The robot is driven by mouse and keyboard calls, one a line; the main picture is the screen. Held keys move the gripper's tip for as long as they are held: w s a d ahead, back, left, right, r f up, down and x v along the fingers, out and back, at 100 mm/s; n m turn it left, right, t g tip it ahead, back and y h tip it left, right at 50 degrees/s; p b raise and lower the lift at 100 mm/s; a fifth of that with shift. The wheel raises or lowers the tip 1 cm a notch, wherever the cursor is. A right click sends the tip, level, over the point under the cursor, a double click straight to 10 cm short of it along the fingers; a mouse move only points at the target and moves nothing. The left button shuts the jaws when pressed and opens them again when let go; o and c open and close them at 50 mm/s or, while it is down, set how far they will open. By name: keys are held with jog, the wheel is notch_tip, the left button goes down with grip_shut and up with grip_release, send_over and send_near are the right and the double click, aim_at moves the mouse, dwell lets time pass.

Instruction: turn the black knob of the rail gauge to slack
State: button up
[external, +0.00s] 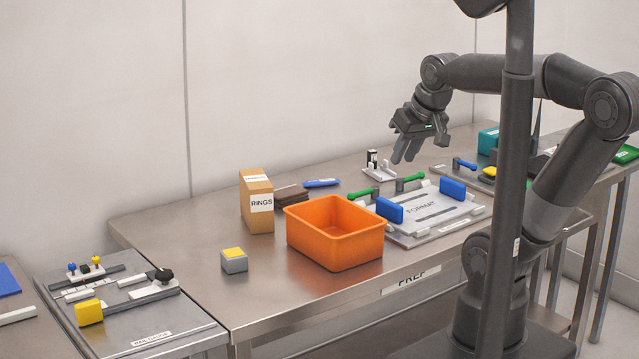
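The rail gauge (165,319) is a grey plate with a label on its front edge, at the lower left. Its black knob (164,274) sits on a light bar at the gauge's right side. The knob's setting is too small to read. A yellow block (89,312) and small blue and yellow knobs (84,265) are also on the gauge. My gripper (404,160) points down above the back of the middle table, far to the right of the gauge. Its two fingers are apart and nothing shows between them.
An orange bin (335,256), a RINGS box (257,203) and a grey-yellow cube (234,261) stand on the middle table (190,240), between my gripper and the gauge. The FORMAT plate (425,210) with blue handles lies at the right. The table's left part is clear.

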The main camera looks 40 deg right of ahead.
jog(key=o, duration=0.7)
jog(key=w+a+m, duration=0.1)
jog(key=w+a, duration=0.1)
jog(key=w, duration=0.2)
jog(key=w+a+r+m+g+y, duration=0.1)
jog(key=w+a, duration=0.2)
jog(key=w, duration=0.1)
jog(key=w+a+r+m, duration=0.1)
jog(key=w+a, duration=0.1)
jog(key=w, duration=0.1)
jog(key=shift+w+a+r+g+y, duration=0.25)
jog(key=shift+w+g+y, duration=0.05)
jog(key=shift+w+g, duration=0.1)
jog(key=shift+o, duration=0.2)
jog(key=w+a+f+m+g+y, duration=0.1)
jog(key=w+a+f+m, duration=0.1)
jog(key=w+a, duration=0.6)
jog(key=shift+w+a+m+g, duration=0.3)
jog(key=shift+w+m, duration=0.1)
jog(key=shift+m, duration=0.2)
jog(key=m+g+y, duration=0.1)
jog(key=m+g, duration=0.3)
jog(key=m, duration=0.2)
send_over(160, 275)
jog(key=w+d, duration=0.2)
jog(key=d, duration=0.2)
notch_tip(160, 275, down, 16)
jog(key=x, duration=0.9)
jog(key=shift+w+f, duration=0.15)
jog(key=shift+f, duration=0.3)
